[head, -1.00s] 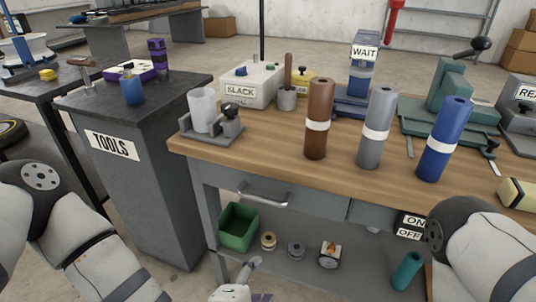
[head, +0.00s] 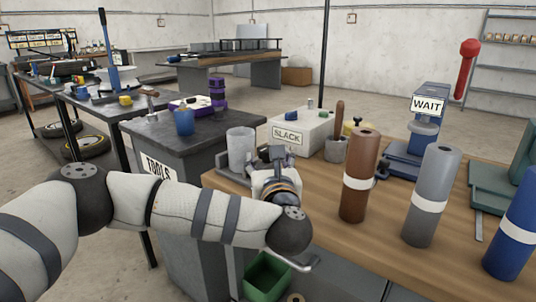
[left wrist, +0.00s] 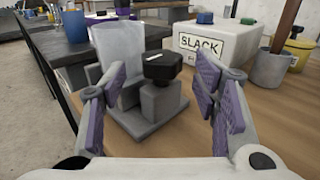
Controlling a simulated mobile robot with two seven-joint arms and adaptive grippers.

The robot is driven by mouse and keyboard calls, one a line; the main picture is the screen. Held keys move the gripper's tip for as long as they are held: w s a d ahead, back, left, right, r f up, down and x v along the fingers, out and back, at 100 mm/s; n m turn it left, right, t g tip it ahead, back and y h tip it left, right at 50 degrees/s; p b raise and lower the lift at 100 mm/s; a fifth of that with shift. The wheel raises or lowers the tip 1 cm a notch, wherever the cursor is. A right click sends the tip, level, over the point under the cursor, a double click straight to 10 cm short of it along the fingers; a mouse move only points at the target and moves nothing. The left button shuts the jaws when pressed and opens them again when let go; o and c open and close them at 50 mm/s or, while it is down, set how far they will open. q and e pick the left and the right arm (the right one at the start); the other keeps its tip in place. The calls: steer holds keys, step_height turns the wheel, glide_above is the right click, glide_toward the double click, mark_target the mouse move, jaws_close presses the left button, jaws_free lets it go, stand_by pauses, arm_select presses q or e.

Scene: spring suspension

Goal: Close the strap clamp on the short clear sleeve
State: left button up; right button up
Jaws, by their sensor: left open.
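The short clear sleeve (head: 241,148) stands upright in a grey clamp fixture at the bench's left corner. In the left wrist view the sleeve (left wrist: 118,48) is behind and left of the clamp's black knob (left wrist: 163,66), which sits on a grey block of the clamp base (left wrist: 150,125). I cannot tell how tight the strap is. My left gripper (head: 277,155) is at the clamp and hides most of it in the head view. In the left wrist view its purple-padded fingers (left wrist: 165,95) are spread wide on either side of the clamp, with nothing held. My right gripper is not in view.
The SLACK box (head: 300,130) and a grey cup with a brown handle (head: 337,148) stand behind the clamp. Brown (head: 360,175), grey (head: 432,195) and blue (head: 515,235) cylinders stand to the right. The dark TOOLS cabinet (head: 190,135) is to the left.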

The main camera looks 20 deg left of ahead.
arm_select(q)
steer(key=shift+x, duration=1.45)
steer(key=shift+c, duration=0.5)
steer(key=c, duration=1)
